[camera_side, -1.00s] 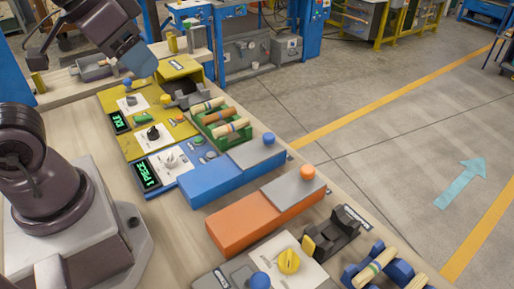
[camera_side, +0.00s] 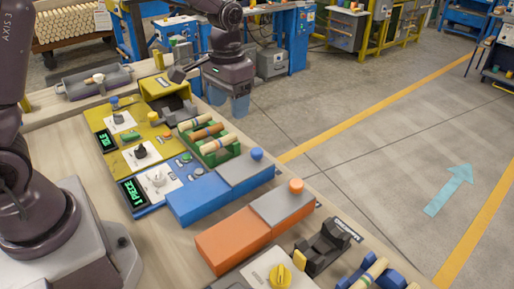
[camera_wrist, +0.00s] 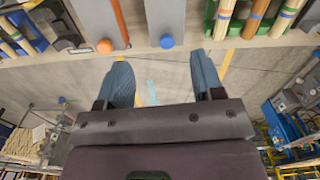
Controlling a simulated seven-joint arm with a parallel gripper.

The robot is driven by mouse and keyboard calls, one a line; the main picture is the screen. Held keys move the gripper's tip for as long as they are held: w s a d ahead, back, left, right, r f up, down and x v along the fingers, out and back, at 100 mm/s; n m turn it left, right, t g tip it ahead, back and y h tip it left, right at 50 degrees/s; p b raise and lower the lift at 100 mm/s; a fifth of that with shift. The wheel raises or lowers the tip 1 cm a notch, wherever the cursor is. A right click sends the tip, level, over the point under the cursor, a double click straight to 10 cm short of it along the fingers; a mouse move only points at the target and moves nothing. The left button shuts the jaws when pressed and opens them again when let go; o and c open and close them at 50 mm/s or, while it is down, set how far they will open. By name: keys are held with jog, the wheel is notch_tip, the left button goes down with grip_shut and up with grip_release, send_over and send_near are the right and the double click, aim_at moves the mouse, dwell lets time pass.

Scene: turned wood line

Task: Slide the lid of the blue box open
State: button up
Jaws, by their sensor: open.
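The blue box (camera_side: 198,205) sits on the bench in the side view. A grey lid panel (camera_side: 240,169) with a blue knob (camera_side: 256,154) at its far right end lies flush along its right half. In the wrist view the grey lid (camera_wrist: 173,17) and blue knob (camera_wrist: 167,41) are at the top middle. My gripper (camera_side: 228,104) hangs beyond the bench's far edge, up and left of the knob in the side view. In the wrist view my gripper (camera_wrist: 163,78) is open and empty, its blue fingers apart, with the knob ahead between them and not touched.
An orange box (camera_side: 232,239) with a grey panel and orange knob (camera_side: 296,185) stands beside the blue one. A green rack (camera_side: 218,153) of wooden spindles is on the other side. A black clamp-like fixture (camera_side: 325,246) is at the lower right. Open floor lies beyond the bench edge.

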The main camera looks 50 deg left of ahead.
aim_at(257, 150)
jog(key=w+f, duration=0.4)
jog(key=w, duration=0.4)
jog(key=shift+n, duration=0.3)
jog(key=f, duration=0.8)
jog(key=a+f, duration=0.1)
jog(key=f, duration=0.3)
jog(key=shift+f, duration=0.25)
